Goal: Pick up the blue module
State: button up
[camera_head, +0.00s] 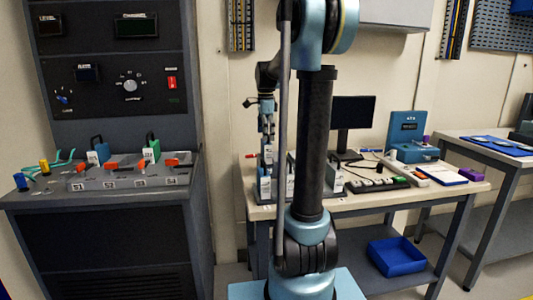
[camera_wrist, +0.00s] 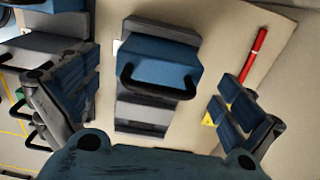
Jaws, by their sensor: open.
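In the wrist view a blue module (camera_wrist: 160,62) with a black loop handle sits in a grey holder (camera_wrist: 145,113) on the tabletop. My gripper (camera_wrist: 160,88) is open above it, with one finger on each side and visible gaps to the module. Nothing is held. In the head view my gripper (camera_head: 267,125) points down over the left end of the table, and my arm hides much of that area. Another blue module (camera_head: 98,153) with a dark handle stands on the console at left, beside a green-faced module (camera_head: 152,150).
A red pen (camera_wrist: 255,55) lies right of the module. Other holders (camera_wrist: 45,48) stand close on the left. The table (camera_head: 440,195) also bears a monitor (camera_head: 353,120), a power strip (camera_head: 378,185) and a blue case (camera_head: 408,140). A blue bin (camera_head: 397,257) sits on the lower shelf.

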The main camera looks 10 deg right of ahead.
aim_at(266, 144)
jog(key=shift+d+f, duration=0.15)
jog(key=shift+f, duration=2.15)
jog(key=shift+c, duration=0.6)
jog(key=c, duration=1)
